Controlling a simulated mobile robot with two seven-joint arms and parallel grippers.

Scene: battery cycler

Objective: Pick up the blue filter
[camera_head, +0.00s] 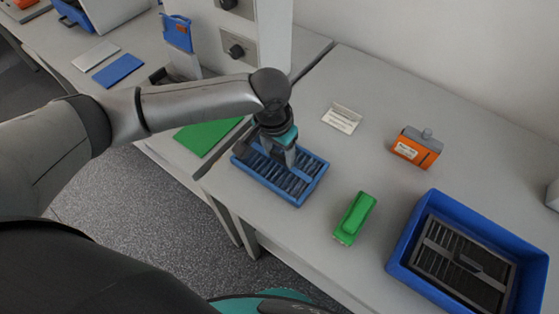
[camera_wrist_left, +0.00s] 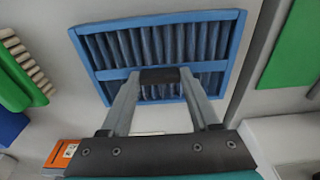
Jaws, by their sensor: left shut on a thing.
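The blue filter (camera_head: 301,194) is a flat rectangular blue frame with dark ribs and a crossbar. It is at the left front of the right-hand table; I cannot tell whether it rests on the top or is slightly raised. In the left wrist view the filter (camera_wrist_left: 105,75) fills the upper middle. My left gripper (camera_head: 284,158) points down over it and is shut on the dark handle at its crossbar, also seen in the left wrist view (camera_wrist_left: 160,76). The arm hides part of the filter's far side. My right gripper is not in view.
A green block-like tool (camera_head: 355,216) lies right of the filter. A blue bin (camera_head: 401,247) with a dark slatted filter stands at right. An orange device (camera_head: 417,148) and a white card holder (camera_head: 342,118) are behind. A green mat (camera_head: 205,136) lies left.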

